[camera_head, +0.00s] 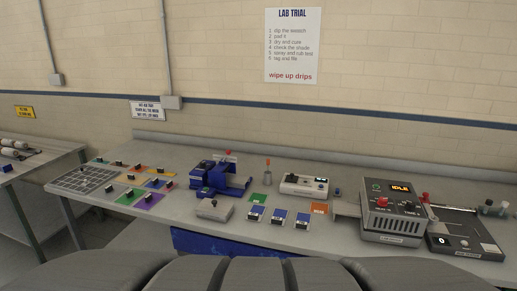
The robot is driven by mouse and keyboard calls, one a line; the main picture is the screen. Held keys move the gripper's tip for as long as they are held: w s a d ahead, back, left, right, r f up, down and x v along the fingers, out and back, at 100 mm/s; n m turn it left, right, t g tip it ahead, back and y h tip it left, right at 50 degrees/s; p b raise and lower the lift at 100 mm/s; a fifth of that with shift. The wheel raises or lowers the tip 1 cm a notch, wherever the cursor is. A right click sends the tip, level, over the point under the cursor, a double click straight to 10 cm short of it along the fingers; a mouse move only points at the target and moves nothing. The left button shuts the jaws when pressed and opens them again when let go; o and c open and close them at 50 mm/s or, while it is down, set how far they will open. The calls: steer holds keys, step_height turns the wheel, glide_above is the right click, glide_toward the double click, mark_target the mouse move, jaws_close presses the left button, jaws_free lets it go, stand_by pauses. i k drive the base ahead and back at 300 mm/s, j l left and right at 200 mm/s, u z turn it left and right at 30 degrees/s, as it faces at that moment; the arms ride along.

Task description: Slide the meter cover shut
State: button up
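My gripper is not in view.
The bench (290,252) holds a grey oven-like unit (392,208) reading IDLE, and a black device (465,233) reading 0 at right. A blue clamp-like fixture (218,180), coloured cards and several small blue-topped items crowd the middle. A dark grid (84,180) lies at left.

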mark_target(291, 178)
steer(key=i+j, duration=0.15)
steer(key=i, duration=0.4)
steer(key=i+j, duration=0.15)
steer(key=i, duration=0.45)
